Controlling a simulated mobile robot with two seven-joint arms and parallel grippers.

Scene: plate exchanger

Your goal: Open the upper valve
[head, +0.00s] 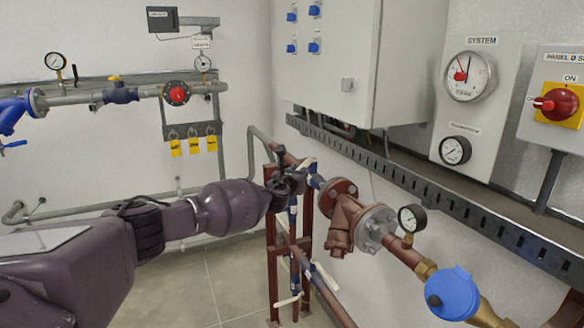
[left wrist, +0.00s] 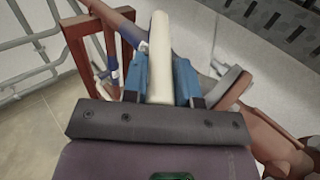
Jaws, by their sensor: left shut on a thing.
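The upper valve's white lever handle (left wrist: 160,50) stands between the two blue fingers of my left gripper (left wrist: 162,80) in the left wrist view. The gripper is shut on the handle. In the head view my left gripper (head: 290,180) is at the upper pipe, beside the red-brown frame. The white handle tip (head: 308,164) shows just above it. My right gripper is in neither view.
A red-brown strainer (head: 342,222) and a pressure gauge (head: 411,218) are right of the gripper. Lower pipework with white levers (head: 289,301) is below. A cable tray (head: 420,190) runs behind along the wall. Open floor (head: 190,270) lies to the left.

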